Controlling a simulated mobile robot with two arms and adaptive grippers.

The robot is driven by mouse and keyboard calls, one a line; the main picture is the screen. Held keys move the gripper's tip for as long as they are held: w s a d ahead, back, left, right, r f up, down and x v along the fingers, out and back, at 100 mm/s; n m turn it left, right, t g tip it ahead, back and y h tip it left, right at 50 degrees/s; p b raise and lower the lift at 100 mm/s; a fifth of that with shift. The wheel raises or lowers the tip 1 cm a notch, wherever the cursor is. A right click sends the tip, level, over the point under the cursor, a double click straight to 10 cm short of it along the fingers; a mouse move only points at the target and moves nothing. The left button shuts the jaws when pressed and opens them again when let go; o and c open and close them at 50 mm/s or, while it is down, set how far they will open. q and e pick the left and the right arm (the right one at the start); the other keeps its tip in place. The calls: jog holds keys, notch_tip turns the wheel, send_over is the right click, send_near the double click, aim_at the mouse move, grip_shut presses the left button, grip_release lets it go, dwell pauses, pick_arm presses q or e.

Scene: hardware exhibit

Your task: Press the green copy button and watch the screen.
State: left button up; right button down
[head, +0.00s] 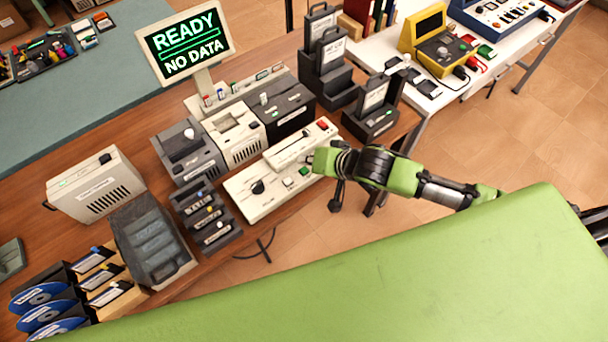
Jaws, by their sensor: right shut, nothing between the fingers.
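The green button (304,171) sits on the cream control panel (262,207) at the front edge of the wooden table, beside a pale button and a black knob (257,186). The screen (184,42) stands at the back and reads "READY" and "NO DATA" in green. My right gripper (334,205) is shut and empty. It points down just right of the panel, apart from the green button in the picture. Its height relative to the panel is hard to tell. My left gripper is out of view.
Grey, cream and black device boxes (235,134) stand behind the panel. A small rack (207,216) is to its left, and black holders (370,112) are to its right. A red button (323,125) is on the panel's raised back section. Floor shows right of the table.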

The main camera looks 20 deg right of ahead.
jog(key=shift+f, duration=0.7)
jog(key=shift+f, duration=0.2)
dwell(0.8)
jog(key=shift+f, duration=0.2)
jog(key=shift+f, duration=0.45)
dwell(0.6)
jog(key=shift+r, duration=0.1)
jog(key=shift+r+p, duration=0.75)
jog(key=shift+p, duration=0.05)
